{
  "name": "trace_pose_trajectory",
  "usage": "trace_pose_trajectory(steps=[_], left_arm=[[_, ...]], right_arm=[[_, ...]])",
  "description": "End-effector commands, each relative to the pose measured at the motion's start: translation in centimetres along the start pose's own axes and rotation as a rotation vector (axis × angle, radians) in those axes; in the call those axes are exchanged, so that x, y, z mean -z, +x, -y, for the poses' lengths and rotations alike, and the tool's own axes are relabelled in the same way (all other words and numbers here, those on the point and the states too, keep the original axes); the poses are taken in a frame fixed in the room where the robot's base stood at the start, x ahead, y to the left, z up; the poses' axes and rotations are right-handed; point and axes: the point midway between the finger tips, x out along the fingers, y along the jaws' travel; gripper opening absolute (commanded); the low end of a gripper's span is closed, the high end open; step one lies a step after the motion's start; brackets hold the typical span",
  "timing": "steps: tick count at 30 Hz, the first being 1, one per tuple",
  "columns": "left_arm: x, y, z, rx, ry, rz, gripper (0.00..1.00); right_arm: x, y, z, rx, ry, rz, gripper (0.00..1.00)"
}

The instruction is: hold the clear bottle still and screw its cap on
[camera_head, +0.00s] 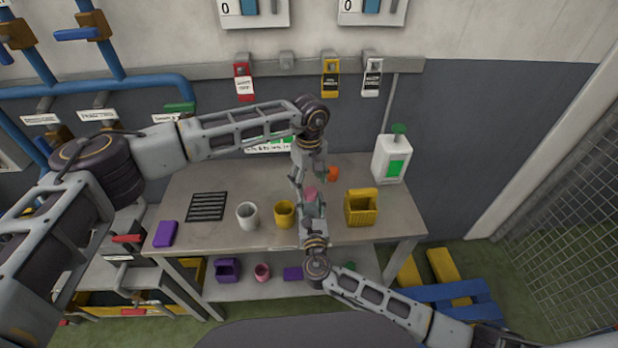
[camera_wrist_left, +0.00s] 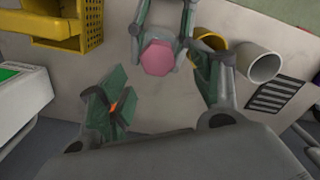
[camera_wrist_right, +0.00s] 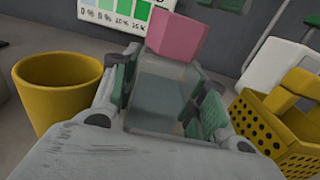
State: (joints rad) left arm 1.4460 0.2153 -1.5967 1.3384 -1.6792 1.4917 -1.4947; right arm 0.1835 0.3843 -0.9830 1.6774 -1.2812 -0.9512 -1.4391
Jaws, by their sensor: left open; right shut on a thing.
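The clear bottle (camera_wrist_right: 160,95) stands upright between the fingers of my right gripper (camera_wrist_right: 160,100), which is shut on it. The pink cap (camera_wrist_right: 176,38) sits at the bottle's top; how tightly it is seated cannot be told. In the head view the cap (camera_head: 310,193) shows just above the right gripper (camera_head: 313,212). My left gripper (camera_wrist_left: 158,90) is open and empty above the bottle. In the left wrist view the cap (camera_wrist_left: 157,57) lies toward the far side of the gap between its fingers, with no visible contact.
A yellow cup (camera_head: 284,214) and a white cup (camera_head: 247,215) stand left of the bottle. A yellow basket (camera_head: 361,209) is close on its right. An orange thing (camera_head: 333,173) lies behind. A white jug (camera_head: 391,158) stands at the back right.

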Motion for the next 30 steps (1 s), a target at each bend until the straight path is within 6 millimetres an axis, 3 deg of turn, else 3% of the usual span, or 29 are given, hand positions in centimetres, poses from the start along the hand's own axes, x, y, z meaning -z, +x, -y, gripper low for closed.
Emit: trace_pose_trajectory(steps=[19,30], left_arm=[[0.0,2.4,0.0,0.001,0.001,0.000,0.64],[0.0,2.6,0.0,0.000,0.001,0.000,0.64]], right_arm=[[0.0,0.0,0.0,0.000,0.000,0.000,0.01],[0.0,0.0,0.0,0.000,0.000,0.000,0.01]])
